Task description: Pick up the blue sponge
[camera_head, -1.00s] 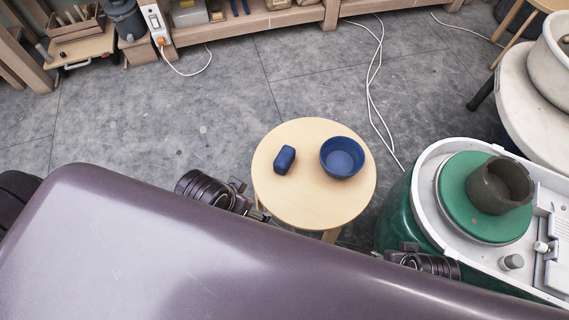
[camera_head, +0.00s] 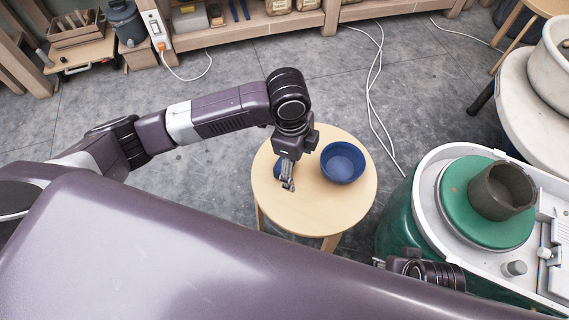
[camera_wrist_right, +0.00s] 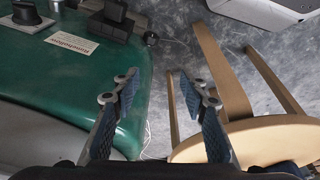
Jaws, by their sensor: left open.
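The blue sponge (camera_head: 278,169) lies on the left part of the round wooden stool top (camera_head: 320,205), mostly hidden behind my left gripper. My left gripper (camera_head: 288,184) is open and points down over the sponge in the head view. I cannot tell whether its fingers touch it. My right gripper (camera_wrist_right: 160,88) is open and empty in the right wrist view, between a green machine body and the stool legs.
A blue bowl (camera_head: 342,162) stands on the stool just right of the left gripper. A pottery wheel with a green disc (camera_head: 465,215) and dark pot (camera_head: 502,190) stands to the right. White cables (camera_head: 374,85) lie on the grey floor.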

